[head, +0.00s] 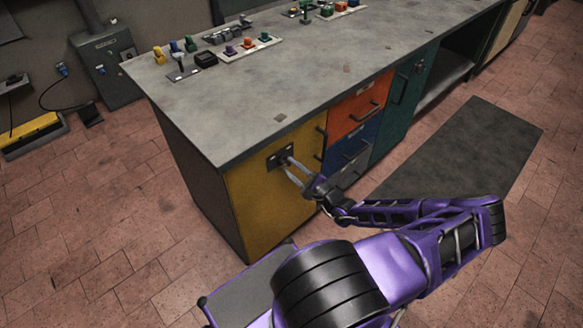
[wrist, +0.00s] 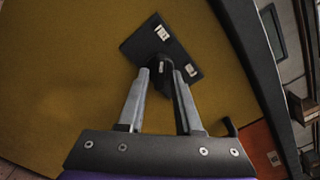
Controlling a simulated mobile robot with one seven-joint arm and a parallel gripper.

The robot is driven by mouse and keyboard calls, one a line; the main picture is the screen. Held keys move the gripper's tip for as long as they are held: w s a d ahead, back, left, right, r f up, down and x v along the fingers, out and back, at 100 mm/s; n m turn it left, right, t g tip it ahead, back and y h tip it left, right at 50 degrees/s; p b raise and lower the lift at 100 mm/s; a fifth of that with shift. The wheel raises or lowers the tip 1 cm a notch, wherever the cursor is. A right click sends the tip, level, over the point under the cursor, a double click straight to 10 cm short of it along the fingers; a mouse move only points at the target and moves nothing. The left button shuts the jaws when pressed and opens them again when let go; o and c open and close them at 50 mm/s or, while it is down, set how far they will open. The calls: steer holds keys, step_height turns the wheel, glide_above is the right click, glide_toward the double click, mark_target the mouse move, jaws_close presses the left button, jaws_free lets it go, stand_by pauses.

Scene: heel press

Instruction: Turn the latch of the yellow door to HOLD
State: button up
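The yellow door (head: 262,205) is closed at the near end of the workbench and fills much of the wrist view (wrist: 60,90). Its latch has a dark plate (head: 276,160), which shows tilted in the wrist view (wrist: 143,42) with two small white labels too small to read. A black turn piece (wrist: 161,72) stands out from the plate. My gripper (head: 291,166) is at the latch. In the wrist view its two grey fingertips (wrist: 161,70) are on either side of the turn piece. I cannot tell whether they press on it. The fingers partly hide the latch.
Orange (head: 352,117) and blue (head: 340,150) drawers and a green door (head: 402,105) are right of the yellow door. Small coloured parts lie on the grey benchtop (head: 300,90). A dark mat (head: 480,150) lies on the floor at right.

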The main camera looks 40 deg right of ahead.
jaws_close()
steer(key=m+p, duration=0.2)
steer(key=m, duration=0.1)
steer(key=shift+r, duration=0.1)
steer(key=m+p, duration=0.1)
steer(key=m, duration=0.8)
steer(key=shift+a+m, duration=0.1)
steer(key=shift+m, duration=0.2)
steer(key=m, duration=0.5)
steer(key=shift+b, duration=0.3)
stand_by(0.4)
steer(key=shift+o, duration=1.5)
jaws_free()
